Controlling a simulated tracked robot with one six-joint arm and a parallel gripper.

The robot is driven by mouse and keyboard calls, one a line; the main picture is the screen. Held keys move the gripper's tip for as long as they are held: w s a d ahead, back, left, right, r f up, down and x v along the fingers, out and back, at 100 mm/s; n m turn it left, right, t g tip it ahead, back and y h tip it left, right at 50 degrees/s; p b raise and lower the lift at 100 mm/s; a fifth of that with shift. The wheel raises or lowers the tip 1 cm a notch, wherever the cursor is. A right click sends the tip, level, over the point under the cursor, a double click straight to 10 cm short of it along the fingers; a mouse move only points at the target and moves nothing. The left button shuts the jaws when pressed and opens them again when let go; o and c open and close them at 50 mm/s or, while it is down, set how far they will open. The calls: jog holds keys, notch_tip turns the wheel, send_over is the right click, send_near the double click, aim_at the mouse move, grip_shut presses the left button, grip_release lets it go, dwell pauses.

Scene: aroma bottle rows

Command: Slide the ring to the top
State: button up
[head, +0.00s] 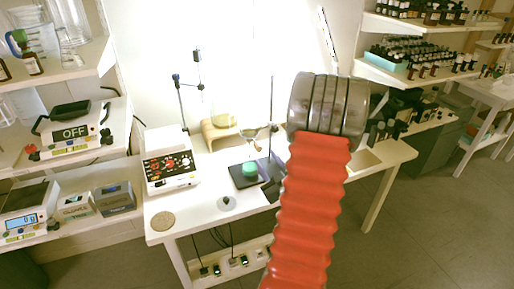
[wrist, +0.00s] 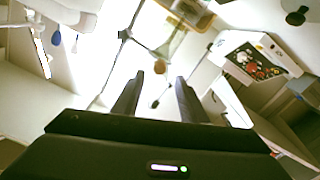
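In the head view a thin upright stand rod (head: 272,95) rises from the table behind a dark base. A small ring-like holder (head: 250,132) sits partway up, beside the rod; its detail is too small to tell. In the wrist view the rod (wrist: 136,16) runs slanted, with a dark clamp (wrist: 125,34) on it and thin arms reaching out from the clamp. My gripper (wrist: 156,82) has its two dark fingers apart with nothing visibly held between them. The clamp lies beyond the fingertips, up and left. In the head view my arm hides part of the scene.
A green object (head: 250,169) sits on the dark base. A wooden stool-like holder (head: 220,134) stands behind.

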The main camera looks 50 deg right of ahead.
aim_at(259, 150)
jog(key=x, duration=0.9)
jog(key=shift+c, duration=0.4)
jog(key=c, duration=0.9)
grip_shut()
jog(key=shift+a, duration=0.15)
